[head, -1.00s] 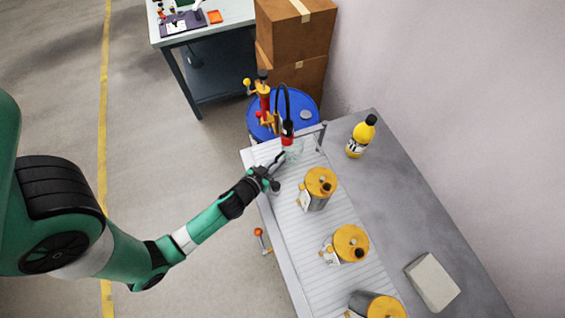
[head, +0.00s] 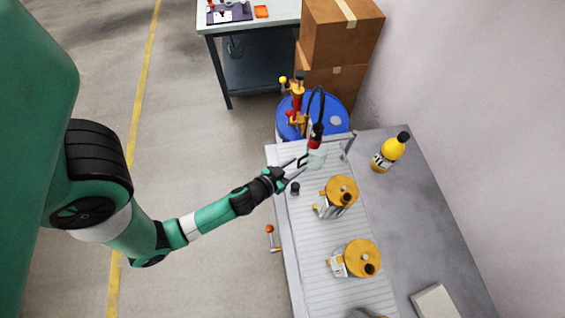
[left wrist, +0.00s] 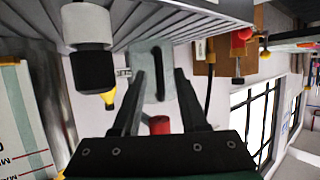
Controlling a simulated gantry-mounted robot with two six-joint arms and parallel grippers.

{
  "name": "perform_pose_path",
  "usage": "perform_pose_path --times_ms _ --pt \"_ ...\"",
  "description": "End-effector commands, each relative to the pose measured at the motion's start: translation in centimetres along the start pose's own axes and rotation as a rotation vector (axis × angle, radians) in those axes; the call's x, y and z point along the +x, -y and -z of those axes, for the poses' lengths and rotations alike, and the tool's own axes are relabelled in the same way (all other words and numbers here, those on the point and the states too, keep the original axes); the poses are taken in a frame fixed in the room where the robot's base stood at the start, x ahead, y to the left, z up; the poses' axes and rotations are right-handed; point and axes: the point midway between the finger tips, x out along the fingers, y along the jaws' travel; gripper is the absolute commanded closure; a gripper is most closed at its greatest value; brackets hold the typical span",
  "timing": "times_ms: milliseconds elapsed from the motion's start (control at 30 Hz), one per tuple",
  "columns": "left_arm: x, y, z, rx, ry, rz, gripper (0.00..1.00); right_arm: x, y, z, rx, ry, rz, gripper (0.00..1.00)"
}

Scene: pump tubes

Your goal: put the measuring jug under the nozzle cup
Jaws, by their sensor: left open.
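The measuring jug (head: 315,161), pale and see-through, stands at the far end of the roller conveyor. In the head view it appears just below the red and black nozzle cup (head: 316,139); I cannot tell whether it is exactly beneath it. My left gripper (head: 303,166) is open, with its fingertips close to the jug's left side. In the left wrist view the jug (left wrist: 144,72) with its dark handle shows between the two open fingers (left wrist: 160,85), and the red cup end (left wrist: 159,125) is also between them. Contact with the jug cannot be made out. My right gripper is out of view.
A small dark cylinder (head: 295,188) stands on the roller conveyor (head: 312,255) beside my gripper. A blue drum (head: 337,119) with a pump is behind. A yellow bottle (head: 390,152) stands on the grey table at right.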

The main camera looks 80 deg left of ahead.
Motion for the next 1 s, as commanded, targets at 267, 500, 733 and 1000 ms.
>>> perform_pose_path --times_ms 267,500,733,1000 --pt "-7.1 -0.1 -0.5 0.006 0.002 -0.007 0.57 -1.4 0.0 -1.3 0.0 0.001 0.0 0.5" --pt "-9.7 -0.1 -0.1 0.001 0.0 -0.003 0.57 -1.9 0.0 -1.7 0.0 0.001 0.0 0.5" --pt "-9.9 0.0 0.0 -0.002 -0.001 0.001 0.57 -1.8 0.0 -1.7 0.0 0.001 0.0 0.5" --pt "-9.5 -0.5 0.7 -0.008 -0.015 -0.006 0.57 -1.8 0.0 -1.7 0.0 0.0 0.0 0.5"
